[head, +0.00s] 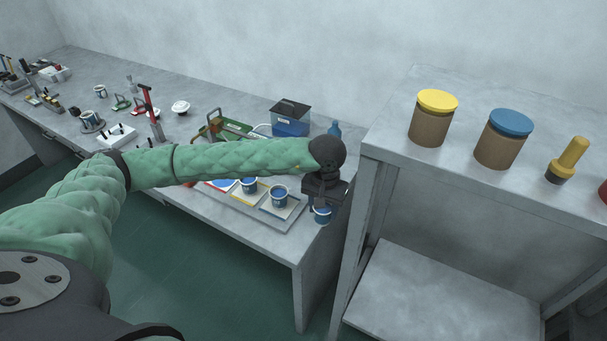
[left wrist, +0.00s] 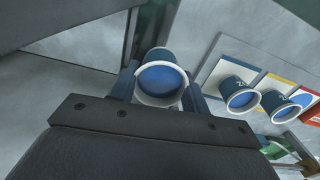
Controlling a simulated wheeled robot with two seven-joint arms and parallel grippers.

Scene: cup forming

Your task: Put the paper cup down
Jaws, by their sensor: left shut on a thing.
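My left gripper (head: 322,206) is shut on a paper cup (head: 322,215), blue with a white rim, at the right end of the long bench. In the left wrist view the held cup (left wrist: 162,80) sits between the two fingers (left wrist: 160,88), its blue inside facing the camera. I cannot tell whether its base touches the bench. Two similar cups, one (head: 279,196) nearer and one (head: 249,185) farther left, stand on coloured squares of a board (head: 292,213) to the left of the gripper. They also show in the left wrist view (left wrist: 236,95). My right gripper is out of view.
The long bench (head: 225,226) ends just right of the held cup. A taller shelf unit (head: 462,175) stands close on the right, with a yellow-lidded jar (head: 433,118) and a blue-lidded jar (head: 503,139) on top. A blue box (head: 290,119) stands behind my arm.

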